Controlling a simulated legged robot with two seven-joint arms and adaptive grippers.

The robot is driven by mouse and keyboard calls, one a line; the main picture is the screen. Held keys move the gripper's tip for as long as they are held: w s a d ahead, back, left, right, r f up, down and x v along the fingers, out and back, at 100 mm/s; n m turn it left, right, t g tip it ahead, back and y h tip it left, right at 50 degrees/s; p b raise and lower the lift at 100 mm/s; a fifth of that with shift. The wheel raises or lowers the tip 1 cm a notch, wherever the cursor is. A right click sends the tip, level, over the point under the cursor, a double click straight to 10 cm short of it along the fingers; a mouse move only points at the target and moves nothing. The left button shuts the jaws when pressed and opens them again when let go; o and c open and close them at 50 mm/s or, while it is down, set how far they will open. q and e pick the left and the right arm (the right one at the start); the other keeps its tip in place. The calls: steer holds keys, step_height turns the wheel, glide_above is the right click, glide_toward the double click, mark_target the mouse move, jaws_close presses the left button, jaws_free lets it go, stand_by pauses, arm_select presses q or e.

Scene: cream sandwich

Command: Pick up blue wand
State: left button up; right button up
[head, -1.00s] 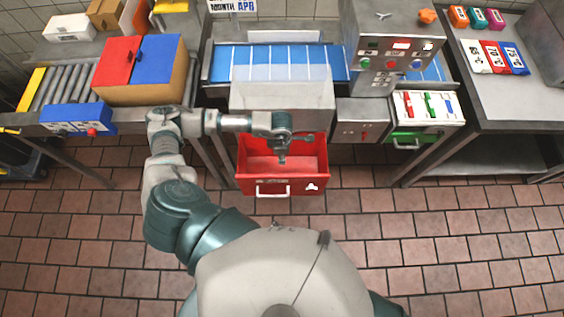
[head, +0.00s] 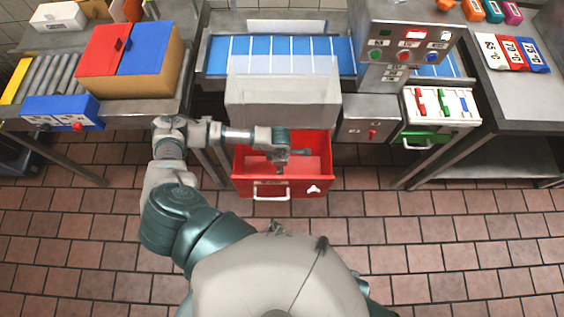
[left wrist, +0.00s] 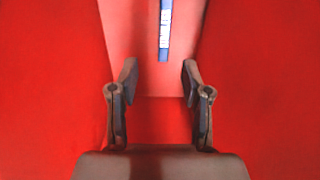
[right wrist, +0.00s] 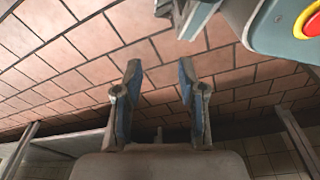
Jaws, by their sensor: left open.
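A thin blue wand (left wrist: 164,45) with a white label lies inside the red bin (left wrist: 50,90), at the top middle of the left wrist view. My left gripper (left wrist: 157,75) is open and empty. Its two fingers point toward the wand, whose near end appears just beyond the gap between them. In the head view my left gripper (head: 281,168) is over the opening of the red bin (head: 310,188), and the wand there cannot be made out. My right gripper (right wrist: 160,70) is open and empty, with tiled floor behind it.
A white rack (head: 412,104) with red, green and blue sticks stands to the right, above a green drawer (head: 430,137). A grey hood (head: 283,100) and blue conveyor (head: 290,52) lie behind the bin. A red and blue box (head: 150,85) stands left. The front floor is clear.

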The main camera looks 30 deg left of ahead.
arm_select(q)
steer(key=f, duration=0.5)
steer(key=shift+d+f, duration=0.1)
steer(key=shift+d, duration=0.1)
steer(key=shift+d+f+b, duration=0.3)
steer(key=shift+f+b, duration=0.05)
steer(key=shift+f, duration=0.1)
step_height(320, 180, down, 5)
steer(key=shift+r+b, duration=0.15)
steer(key=shift+b, duration=0.25)
steer(key=shift+a, duration=0.1)
steer(key=shift+d, duration=0.2)
jaws_close()
arm_select(e)
steer(key=w+r, duration=0.2)
steer(key=r, duration=0.1)
steer(key=shift+w+d+r, duration=0.1)
steer(key=shift+w+r, duration=0.05)
steer(key=shift+w, duration=0.1)
